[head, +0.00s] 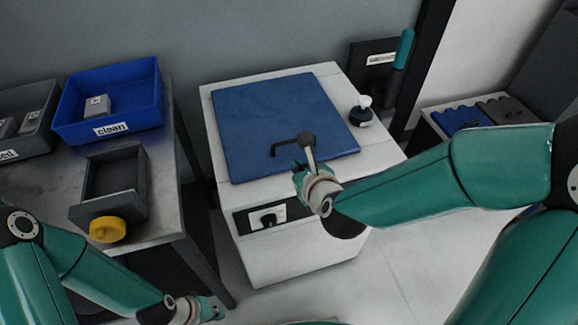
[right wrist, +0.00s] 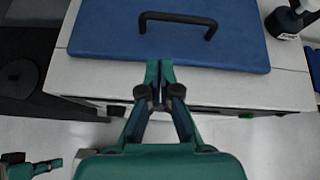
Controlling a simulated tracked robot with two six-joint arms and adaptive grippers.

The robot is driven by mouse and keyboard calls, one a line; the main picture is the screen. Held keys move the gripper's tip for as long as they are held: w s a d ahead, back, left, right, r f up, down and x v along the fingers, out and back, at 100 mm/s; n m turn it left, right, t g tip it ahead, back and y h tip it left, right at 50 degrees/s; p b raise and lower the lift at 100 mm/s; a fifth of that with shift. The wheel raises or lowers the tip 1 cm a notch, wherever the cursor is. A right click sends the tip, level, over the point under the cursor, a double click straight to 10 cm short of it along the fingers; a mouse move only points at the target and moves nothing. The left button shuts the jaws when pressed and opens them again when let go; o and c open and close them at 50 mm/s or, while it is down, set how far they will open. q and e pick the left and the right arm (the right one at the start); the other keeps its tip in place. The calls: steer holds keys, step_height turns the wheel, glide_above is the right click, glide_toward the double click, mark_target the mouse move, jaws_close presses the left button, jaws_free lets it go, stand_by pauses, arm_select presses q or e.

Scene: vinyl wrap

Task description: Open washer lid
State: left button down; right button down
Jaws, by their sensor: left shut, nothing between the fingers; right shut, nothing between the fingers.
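The washer (head: 230,195) is a white cabinet with a flat blue lid (head: 262,115) lying shut on its top. A black bar handle (head: 284,145) stands near the lid's front edge; in the right wrist view the handle (right wrist: 178,18) is beyond my fingertips. My right gripper (head: 300,172) is over the front edge of the lid, close to the handle; it also shows in the right wrist view (right wrist: 159,66), shut and empty, apart from the handle there. My left gripper (head: 220,312) is low at the bottom left, away from the washer, shut and empty.
A bottle with a white top (head: 364,110) stands on the washer's right rear. A knob (head: 268,219) is on its front. The left table (head: 165,195) holds a blue "clean" bin (head: 75,105), a grey bin (head: 40,130), a dark tray (head: 112,175) and a yellow round thing (head: 106,230).

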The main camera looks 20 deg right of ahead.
steer(key=shift+w+r+m+t, duration=0.15)
steer(key=shift+w+m+t, duration=0.15)
steer(key=shift+m, duration=0.5)
glide_toward(283, 147)
steer(key=x, duration=0.5)
steer(key=shift+w, duration=0.1)
